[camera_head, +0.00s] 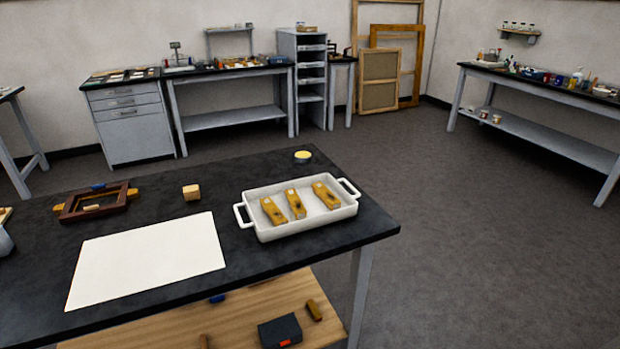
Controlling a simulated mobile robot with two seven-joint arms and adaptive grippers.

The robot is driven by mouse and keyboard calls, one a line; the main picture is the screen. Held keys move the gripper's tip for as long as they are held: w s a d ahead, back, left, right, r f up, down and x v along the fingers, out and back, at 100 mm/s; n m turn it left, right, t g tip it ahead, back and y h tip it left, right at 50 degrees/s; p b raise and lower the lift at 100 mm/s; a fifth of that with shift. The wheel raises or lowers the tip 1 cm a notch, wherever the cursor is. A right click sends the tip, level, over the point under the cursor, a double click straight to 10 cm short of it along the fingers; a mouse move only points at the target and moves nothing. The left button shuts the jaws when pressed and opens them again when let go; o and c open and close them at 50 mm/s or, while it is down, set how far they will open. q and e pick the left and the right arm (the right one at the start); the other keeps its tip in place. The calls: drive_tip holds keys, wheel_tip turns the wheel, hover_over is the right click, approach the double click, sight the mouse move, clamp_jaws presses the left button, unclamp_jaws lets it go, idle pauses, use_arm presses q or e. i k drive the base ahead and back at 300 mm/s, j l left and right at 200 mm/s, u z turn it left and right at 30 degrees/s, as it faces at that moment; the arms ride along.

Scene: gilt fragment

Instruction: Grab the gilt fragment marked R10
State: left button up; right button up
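Three gilt fragments lie side by side in a white two-handled tray (300,230) at the right end of the near black table. The left fragment (273,212), the middle fragment (297,203) and the right fragment (326,196) are golden with dark patches. Each seems to carry a small pale label at its upper end. The labels are too small to read, so I cannot tell which is R10. Neither of my grippers shows in the head view.
On the black table (180,165) are a white sheet (148,258), a dark wooden frame (73,205), a small wooden block (191,192) and a bowl of yellow stuff (303,156). A wooden shelf (240,325) below holds a dark box (280,331). Open floor (470,240) lies to the right.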

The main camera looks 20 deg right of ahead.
sight(300, 211)
drive_tip(key=i+l+z, duration=0.15)
drive_tip(key=i, duration=0.3)
drive_tip(key=i+l+z, duration=0.15)
drive_tip(key=i+l, duration=0.15)
drive_tip(key=i, duration=0.15)
